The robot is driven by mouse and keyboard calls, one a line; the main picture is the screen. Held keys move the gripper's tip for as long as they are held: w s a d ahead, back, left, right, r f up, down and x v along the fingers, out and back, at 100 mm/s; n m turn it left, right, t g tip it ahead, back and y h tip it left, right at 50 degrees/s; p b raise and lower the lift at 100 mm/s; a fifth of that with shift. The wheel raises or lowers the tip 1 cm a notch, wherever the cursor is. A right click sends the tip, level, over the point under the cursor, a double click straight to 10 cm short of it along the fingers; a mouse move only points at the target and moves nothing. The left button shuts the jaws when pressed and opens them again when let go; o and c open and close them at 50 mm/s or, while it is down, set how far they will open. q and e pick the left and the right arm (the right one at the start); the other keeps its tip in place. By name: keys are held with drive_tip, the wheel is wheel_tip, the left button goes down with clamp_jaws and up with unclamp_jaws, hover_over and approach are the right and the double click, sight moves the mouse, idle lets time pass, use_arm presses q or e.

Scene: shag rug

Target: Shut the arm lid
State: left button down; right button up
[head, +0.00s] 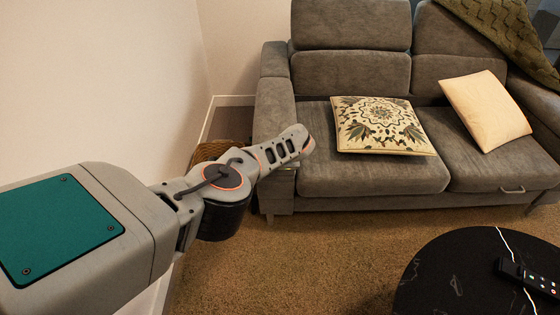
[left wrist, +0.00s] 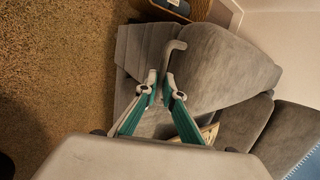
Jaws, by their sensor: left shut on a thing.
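The grey sofa's left arm (head: 272,100) stands beside the seat cushions in the head view; its front is partly behind my arm. It also shows in the left wrist view (left wrist: 135,55). I cannot tell from these views how far its lid is open. My left gripper (left wrist: 160,84) has its fingertips close together on a grey curved, hook-like handle (left wrist: 174,50) at the sofa arm. In the head view my left arm reaches across to the sofa arm and hides the fingers. My right gripper is not in view.
A patterned cushion (head: 380,125) and a cream cushion (head: 486,110) lie on the sofa. A round black table (head: 440,270) with a remote (head: 527,275) stands at the lower right. A wicker basket (head: 222,148) is behind my arm. Carpet (head: 300,250) before the sofa is clear.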

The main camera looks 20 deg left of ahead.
use_arm(q)
drive_tip(key=shift+d+f, duration=0.1)
idle(0.3)
drive_tip(key=c, duration=2.4)
unclamp_jaws()
drive_tip(key=shift+c, duration=0.2)
